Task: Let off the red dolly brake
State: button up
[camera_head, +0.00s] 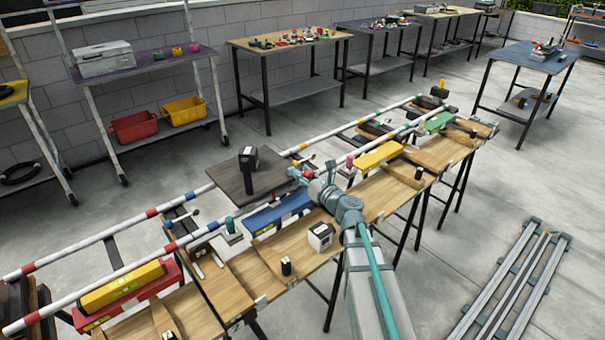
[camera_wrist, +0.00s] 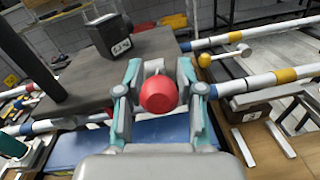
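A round red knob (camera_wrist: 158,95) sits in the middle of the wrist view, in front of the dark grey dolly platform (camera_wrist: 85,70). A short pale stem shows just above it. My gripper (camera_wrist: 160,72) has one finger on each side of the knob; the fingers stand apart, and I cannot tell whether either touches it. In the head view my gripper (camera_head: 305,176) is at the right edge of the dolly platform (camera_head: 235,180), partly hiding the knob. The platform rests across two banded rails (camera_head: 180,205). The brake's mechanism is mostly hidden.
A black box (camera_wrist: 110,35) with a white label stands on the platform. A yellow knob (camera_wrist: 204,61) and a white-headed lever (camera_wrist: 243,49) are right of my gripper. A blue block (camera_wrist: 80,147) lies below. A white box (camera_head: 321,237) stands on the bench.

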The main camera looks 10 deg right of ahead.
jog(key=shift+a, duration=0.1)
grip_shut()
dwell(0.3)
jog(key=shift+r+p, duration=0.1)
jog(key=shift+p, duration=0.45)
